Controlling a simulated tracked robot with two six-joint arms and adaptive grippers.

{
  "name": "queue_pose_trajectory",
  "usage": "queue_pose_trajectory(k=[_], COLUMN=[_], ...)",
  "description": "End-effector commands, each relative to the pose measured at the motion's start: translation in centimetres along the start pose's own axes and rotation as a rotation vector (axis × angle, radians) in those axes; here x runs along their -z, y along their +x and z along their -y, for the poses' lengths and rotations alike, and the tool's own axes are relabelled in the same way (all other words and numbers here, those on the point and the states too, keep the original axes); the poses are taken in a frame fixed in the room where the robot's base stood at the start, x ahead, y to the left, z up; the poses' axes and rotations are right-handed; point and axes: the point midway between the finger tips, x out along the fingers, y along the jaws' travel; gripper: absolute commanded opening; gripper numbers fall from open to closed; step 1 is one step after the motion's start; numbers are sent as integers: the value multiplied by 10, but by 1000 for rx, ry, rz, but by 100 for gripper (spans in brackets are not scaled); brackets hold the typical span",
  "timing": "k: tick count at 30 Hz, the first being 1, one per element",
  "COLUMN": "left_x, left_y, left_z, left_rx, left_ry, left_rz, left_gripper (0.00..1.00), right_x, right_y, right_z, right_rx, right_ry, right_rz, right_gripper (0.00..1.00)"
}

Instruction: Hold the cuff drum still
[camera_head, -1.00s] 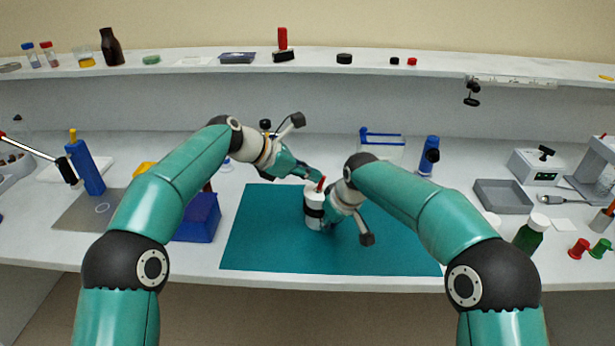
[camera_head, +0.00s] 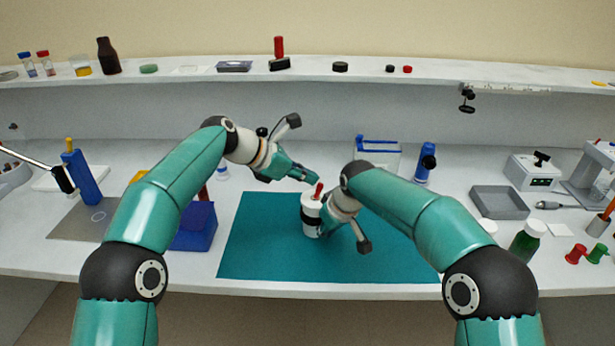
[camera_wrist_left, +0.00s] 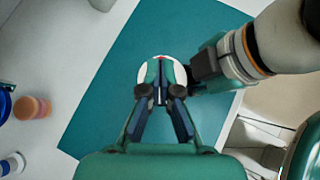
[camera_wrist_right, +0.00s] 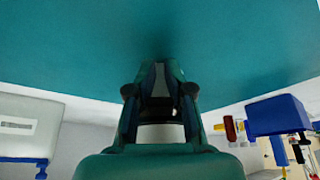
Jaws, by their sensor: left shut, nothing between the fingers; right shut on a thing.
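The cuff drum (camera_head: 311,222) is a white upright cylinder with a dark band and a red piece on top, at the middle of the teal mat (camera_head: 260,255). My right gripper (camera_head: 326,217) is shut on its side from the right; its fingers are partly hidden. The right wrist view shows the drum's white wall (camera_wrist_right: 160,133) and dark band between the fingers. My left gripper (camera_head: 315,179) is shut and empty, just above and beside the red top. In the left wrist view its closed fingers (camera_wrist_left: 160,95) cover part of the drum's white top (camera_wrist_left: 146,73).
A blue bin (camera_head: 195,228) stands left of the mat. A blue-rimmed clear box (camera_head: 378,153) and a blue cylinder (camera_head: 426,163) stand behind it. A grey tray (camera_head: 499,202) and green bottle (camera_head: 527,241) are at right. The mat's front is clear.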

Motion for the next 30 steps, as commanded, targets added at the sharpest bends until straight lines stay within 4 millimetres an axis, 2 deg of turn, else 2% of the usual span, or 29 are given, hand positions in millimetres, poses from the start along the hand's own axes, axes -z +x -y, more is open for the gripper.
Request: queue_pose_trajectory(k=[7,15,21,25,30], left_x=[0,0,1,1,1], left_y=[-24,-78,-108,-116,-118], left_z=[-1,-2,-2,-1,-1], left_rx=[-3,-4,-2,0,0], left_ry=[-1,0,-1,-1,-1], left_rz=[1,2,1,0,0], left_gripper=[0,0,0,0,0], right_x=[0,0,0,0,0], right_y=[0,0,0,0,0], right_z=[0,0,0,0,0], right_rx=[0,0,0,0,0], right_ry=[0,0,0,0,0], right_rz=[-1,-1,-1,-1,-1], right_gripper=[0,0,0,0,0])
